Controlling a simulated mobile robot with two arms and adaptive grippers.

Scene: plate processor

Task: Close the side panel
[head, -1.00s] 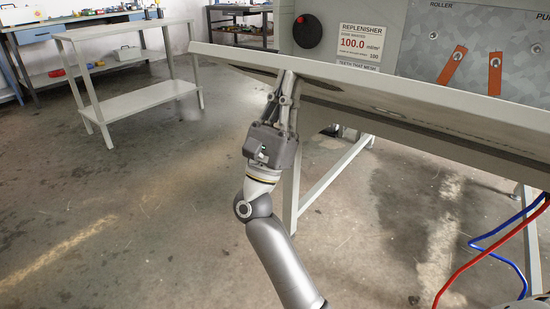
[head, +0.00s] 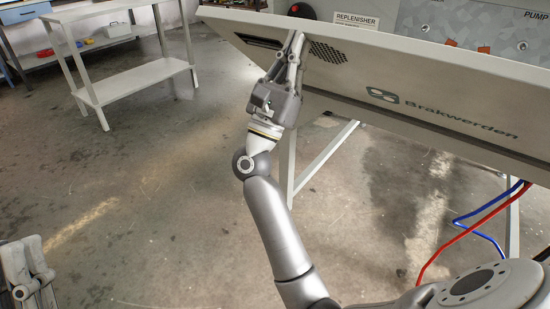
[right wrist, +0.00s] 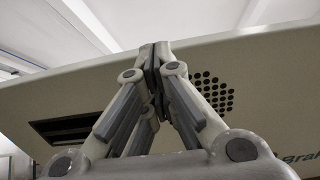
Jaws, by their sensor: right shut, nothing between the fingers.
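The side panel (head: 345,75) is a long pale board, tilted up, its outer face showing a dark slot, a dotted vent and the name Brakwerden. It also shows in the right wrist view (right wrist: 265,100). My right gripper (head: 297,40) is shut and empty, its fingertips up against or very close to the panel's outer face beside the vent. The right wrist view shows its fingers (right wrist: 157,60) meeting in front of the panel. Part of my left gripper (head: 25,255) shows at the lower left corner, away from the panel; its jaw opening is unclear.
The processor's control face (head: 465,22) with a Replenisher label stands behind the panel. A pale leg frame (head: 325,165) is below it. Blue and red hoses (head: 470,228) hang at the right. A metal shelf table (head: 130,80) stands at the left. Much floor is clear.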

